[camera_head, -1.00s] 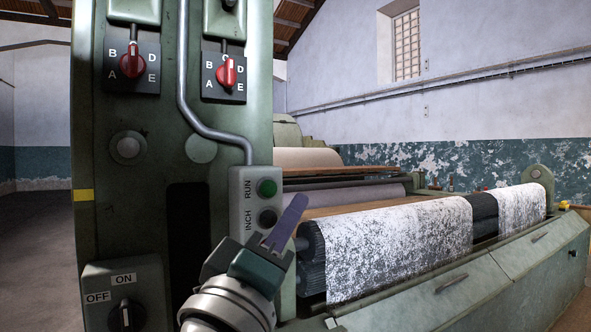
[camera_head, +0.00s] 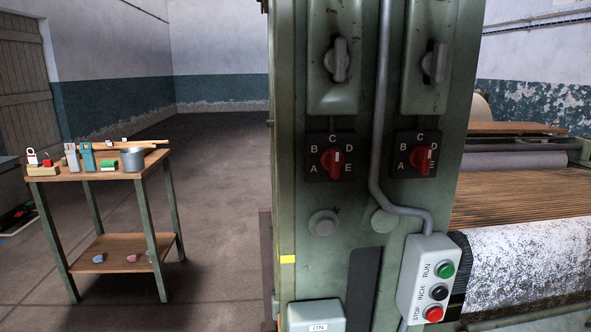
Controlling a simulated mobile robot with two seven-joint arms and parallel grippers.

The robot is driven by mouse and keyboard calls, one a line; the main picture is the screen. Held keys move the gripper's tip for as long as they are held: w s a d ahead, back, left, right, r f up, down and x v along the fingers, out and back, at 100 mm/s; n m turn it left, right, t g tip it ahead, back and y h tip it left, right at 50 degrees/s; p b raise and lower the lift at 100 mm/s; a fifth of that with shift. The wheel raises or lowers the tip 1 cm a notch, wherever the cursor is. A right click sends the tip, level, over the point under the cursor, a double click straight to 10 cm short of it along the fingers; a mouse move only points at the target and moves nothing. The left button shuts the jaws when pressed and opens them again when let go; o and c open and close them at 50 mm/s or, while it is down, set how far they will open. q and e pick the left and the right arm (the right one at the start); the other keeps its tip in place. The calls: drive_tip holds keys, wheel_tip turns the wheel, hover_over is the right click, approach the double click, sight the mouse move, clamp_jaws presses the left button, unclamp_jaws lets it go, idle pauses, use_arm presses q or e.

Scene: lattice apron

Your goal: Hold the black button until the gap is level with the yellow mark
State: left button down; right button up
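The black button (camera_head: 439,292), labelled INCH, sits on the grey control box (camera_head: 424,277) on the machine's green column. It is the middle button, and nothing covers it in this view. A yellow mark (camera_head: 287,259) is on the column's left edge. White speckled cloth (camera_head: 525,262) lies over the roller at the right, with a dark strip beside its left edge. The gap between the cloth sections is out of view. Neither of my grippers is in view.
A green RUN button (camera_head: 445,269) is above the black one and a red STOP button (camera_head: 433,314) is below it. Red selector knobs (camera_head: 332,160) and a grey conduit (camera_head: 380,130) are on the column. A wooden workbench (camera_head: 110,174) with tools stands left; open floor lies between.

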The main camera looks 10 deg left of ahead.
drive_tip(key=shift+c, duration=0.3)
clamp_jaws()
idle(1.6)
